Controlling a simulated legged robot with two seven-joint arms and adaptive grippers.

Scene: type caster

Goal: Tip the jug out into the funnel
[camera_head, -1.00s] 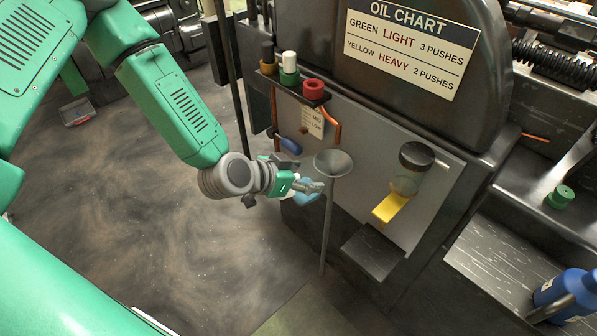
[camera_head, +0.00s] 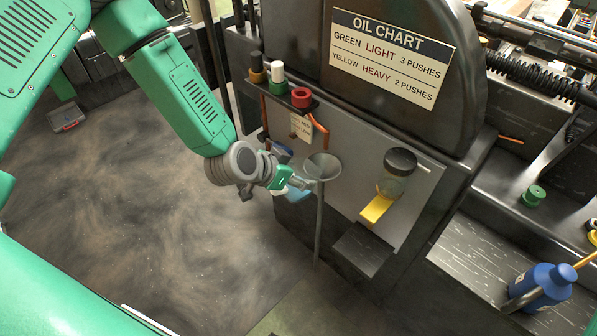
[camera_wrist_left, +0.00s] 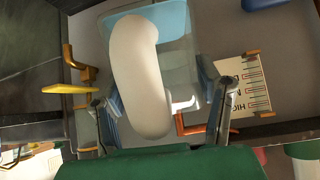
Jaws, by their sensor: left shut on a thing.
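The jug (camera_head: 298,196) is small, light blue and see-through. In the head view it is partly hidden behind my left gripper (camera_head: 302,184), just left of the funnel. The grey funnel (camera_head: 322,168) stands on a thin upright post in front of the machine panel. In the left wrist view, the jug's thick off-white handle (camera_wrist_left: 145,75) lies between the fingers of my left gripper (camera_wrist_left: 160,112), which is shut on the jug. The blue jug body (camera_wrist_left: 180,28) shows behind the handle. Its contents and exact tilt are unclear. My right gripper is out of view.
A dark-lidded glass jar (camera_head: 398,172) stands above a yellow lever (camera_head: 376,209) right of the funnel. A small shelf with a red cap (camera_head: 301,97) and bottles is above left. A blue bottle (camera_head: 545,286) is at lower right. Open floor (camera_head: 130,190) lies left.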

